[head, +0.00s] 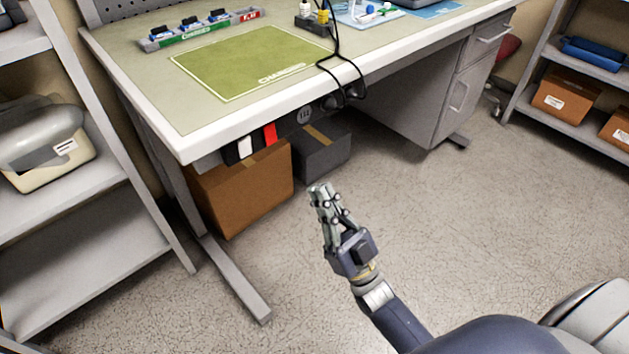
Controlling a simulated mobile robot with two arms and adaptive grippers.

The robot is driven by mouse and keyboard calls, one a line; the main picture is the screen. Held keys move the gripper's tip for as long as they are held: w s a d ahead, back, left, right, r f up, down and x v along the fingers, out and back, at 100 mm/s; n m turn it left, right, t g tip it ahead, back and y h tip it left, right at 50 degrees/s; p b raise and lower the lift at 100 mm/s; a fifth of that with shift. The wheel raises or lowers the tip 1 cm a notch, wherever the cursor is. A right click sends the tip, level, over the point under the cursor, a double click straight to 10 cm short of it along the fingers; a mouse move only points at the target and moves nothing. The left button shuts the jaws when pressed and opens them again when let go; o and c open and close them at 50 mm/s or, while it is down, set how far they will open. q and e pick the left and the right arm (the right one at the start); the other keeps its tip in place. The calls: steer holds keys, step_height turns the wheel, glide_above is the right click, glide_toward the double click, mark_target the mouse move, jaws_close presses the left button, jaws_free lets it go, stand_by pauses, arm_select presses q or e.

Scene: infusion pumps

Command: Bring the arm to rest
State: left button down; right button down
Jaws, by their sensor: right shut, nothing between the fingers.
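My right arm comes in from the lower right of the head view. Its gripper (322,190) is shut and empty. It points up in the picture, with the floor and the dark box behind it. It shows below the front edge of the workbench (240,133) and touches nothing that I can see. My left gripper is not in view.
On the bench are a green mat (245,60), a rack of small devices (200,30) and black cables (335,50). A cardboard box (240,185) and a dark box (322,150) stand underneath. Shelves (75,170) stand at left and right. Floor (480,220) at right is clear.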

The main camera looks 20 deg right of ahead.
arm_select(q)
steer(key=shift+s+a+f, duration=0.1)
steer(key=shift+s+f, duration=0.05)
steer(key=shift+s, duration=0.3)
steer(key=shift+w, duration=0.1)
